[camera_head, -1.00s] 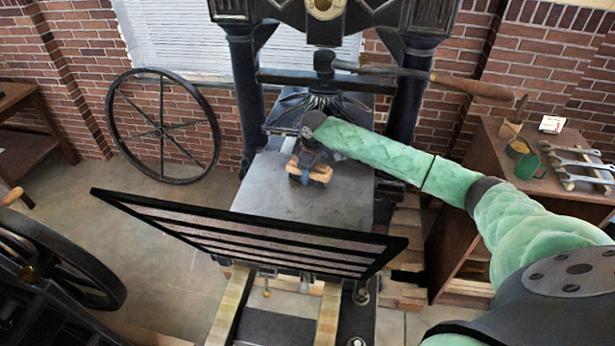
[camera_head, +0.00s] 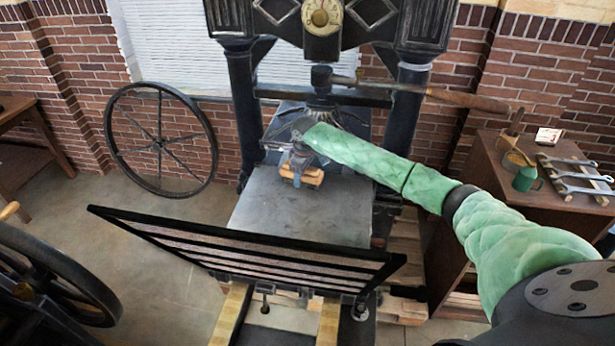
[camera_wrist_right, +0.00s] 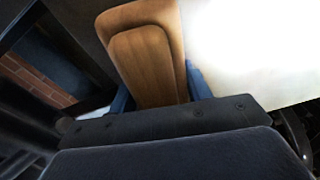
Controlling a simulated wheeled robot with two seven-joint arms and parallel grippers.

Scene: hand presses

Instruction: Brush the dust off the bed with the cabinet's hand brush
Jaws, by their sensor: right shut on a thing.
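The bed (camera_head: 300,215) is the flat grey plate in the middle of the press. Any dust on it is too faint to make out. The hand brush (camera_head: 305,174) is a wooden block at the far part of the bed. My right gripper (camera_head: 298,166) is shut on it from above, and its blue fingers show at both sides of the brush (camera_wrist_right: 148,55) in the right wrist view. I cannot tell whether the brush touches the bed. The cabinet (camera_head: 505,185) stands at the right. My left gripper is not in view.
A slatted black frame (camera_head: 245,250) stands tilted at the bed's near edge. The press column (camera_head: 249,105) and lever (camera_head: 440,95) rise behind. A spoked wheel (camera_head: 160,140) stands left.

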